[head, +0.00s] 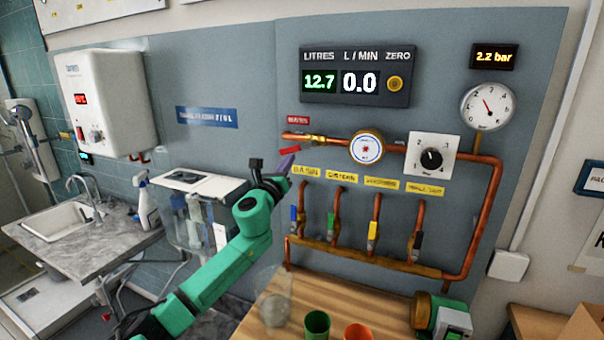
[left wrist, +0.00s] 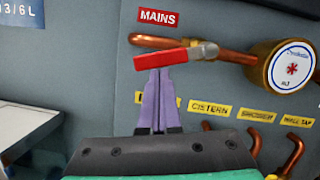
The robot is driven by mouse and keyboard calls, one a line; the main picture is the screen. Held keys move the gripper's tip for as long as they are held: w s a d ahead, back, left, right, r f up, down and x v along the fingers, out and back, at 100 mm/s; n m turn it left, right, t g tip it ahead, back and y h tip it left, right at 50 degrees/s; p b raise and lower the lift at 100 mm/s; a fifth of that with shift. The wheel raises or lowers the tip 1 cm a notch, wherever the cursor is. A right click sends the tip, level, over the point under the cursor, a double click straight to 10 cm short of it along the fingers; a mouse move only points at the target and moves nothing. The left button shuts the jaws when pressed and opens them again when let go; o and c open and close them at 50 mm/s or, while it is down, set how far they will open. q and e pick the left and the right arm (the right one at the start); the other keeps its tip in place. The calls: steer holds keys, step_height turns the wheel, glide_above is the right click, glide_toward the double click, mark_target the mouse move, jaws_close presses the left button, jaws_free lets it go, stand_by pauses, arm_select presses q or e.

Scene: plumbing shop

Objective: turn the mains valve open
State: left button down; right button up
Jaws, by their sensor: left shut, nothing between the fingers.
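The mains valve's red lever (head: 289,150) is on the copper pipe at the left of the panel, under the red MAINS label (left wrist: 159,17). In the left wrist view the red lever (left wrist: 162,59) points left from the valve body (left wrist: 205,50), tilted slightly down and lying just below the line of the pipe. My left gripper (head: 284,164) is shut and empty, its purple fingers (left wrist: 158,88) together. Their tips are at the lever's lower edge, below its middle; I cannot tell whether they touch it. My right gripper is not in view.
A round brass meter (head: 367,148) sits right of the valve. The display (head: 357,77) reads 12.7 litres and 0.0 L/min; another (head: 494,56) reads 2.2 bar. Several branch taps hang below. A wooden bench (head: 255,322) holds a green cup (head: 317,324) and an orange cup (head: 358,332).

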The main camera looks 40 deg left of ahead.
arm_select(q)
steer(key=shift+s+a+r+m+h, duration=0.1)
steer(key=shift+a+r+m+h, duration=0.15)
steer(key=shift+m, duration=0.35)
steer(key=shift+a+r+m+h, duration=0.15)
steer(key=shift+r+m+h, duration=0.15)
steer(key=shift+m, duration=0.3)
step_height(320, 180, down, 5)
steer(key=b, duration=0.5)
steer(key=d+v, duration=0.1)
steer(key=v, duration=0.9)
steer(key=shift+r, duration=0.4)
steer(key=shift+a, duration=0.15)
steer(key=shift+f, duration=0.1)
